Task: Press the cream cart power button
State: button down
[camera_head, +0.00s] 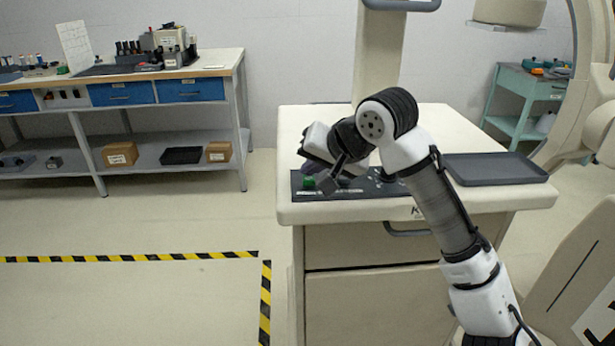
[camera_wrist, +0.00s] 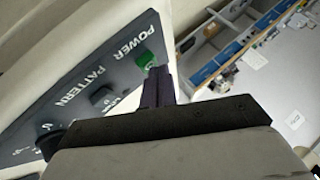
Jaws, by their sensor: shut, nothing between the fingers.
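The cream cart (camera_head: 350,230) stands in the middle of the head view, with a dark control panel (camera_head: 350,194) along its front top edge. The green power button (camera_head: 309,183) is at the panel's left end. In the wrist view the green button (camera_wrist: 145,58) sits beside the word POWER. My gripper (camera_head: 318,178) is over the left part of the panel, fingers shut and empty. In the wrist view the gripper fingertips (camera_wrist: 158,72) are right by the button's lower edge. I cannot tell whether they touch it.
The panel also carries a dark PATTERN knob (camera_wrist: 102,95) near the gripper. A dark grey tray (camera_head: 494,168) lies on the cart's right side. A workbench (camera_head: 120,74) with blue drawers stands at the back left. Floor inside the striped tape (camera_head: 130,257) is clear.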

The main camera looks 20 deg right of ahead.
aim_at(312, 180)
jog(key=shift+f, duration=0.2)
dwell(0.5)
jog(key=shift+r, duration=0.1)
jog(key=shift+r+p, duration=0.6)
jog(key=shift+p, duration=0.05)
notch_tip(312, 180, up, 6)
jog(key=p, duration=0.5)
jog(key=shift+p, duration=0.35)
